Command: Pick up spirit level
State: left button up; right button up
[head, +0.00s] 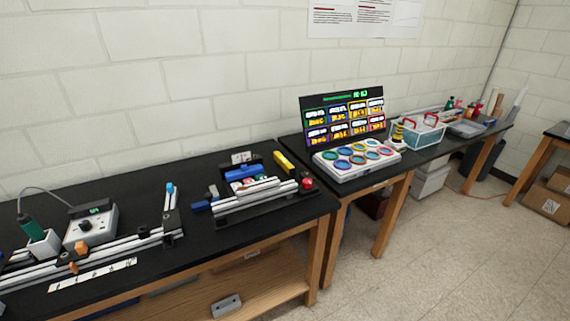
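A short yellow bar (284,161), which looks like the spirit level, lies at the back right of the near black bench (120,188), close to the wall. It sits behind a fixture with light metal extrusions (256,197) and to the right of a blue part (242,173). It is small in the picture, and I cannot make out any vials. Nothing is seen touching it from above. Neither of my grippers shows in the head view.
A red button (307,184) stands in front of the yellow bar. A grey control box (91,227), a green-handled tool (30,228) and long extrusions fill the bench's left. A second bench at right carries a screen (343,117) and a tray of coloured rings (357,158).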

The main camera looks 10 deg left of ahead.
aim_at(280, 159)
jog(key=i+l, duration=0.15)
jog(key=l, duration=0.2)
jog(key=i+l, duration=0.15)
jog(key=l, duration=0.25)
jog(key=i+l, duration=0.2)
jog(key=l, duration=0.15)
jog(key=i+l, duration=0.15)
jog(key=l, duration=0.25)
jog(key=i+l, duration=0.15)
jog(key=l, duration=0.2)
jog(key=i+l, duration=0.15)
jog(key=l, duration=0.25)
jog(key=i+l, duration=0.15)
jog(key=l, duration=0.2)
jog(key=i+l+u, duration=0.1)
jog(key=l, duration=0.3)
jog(key=i, duration=0.1)
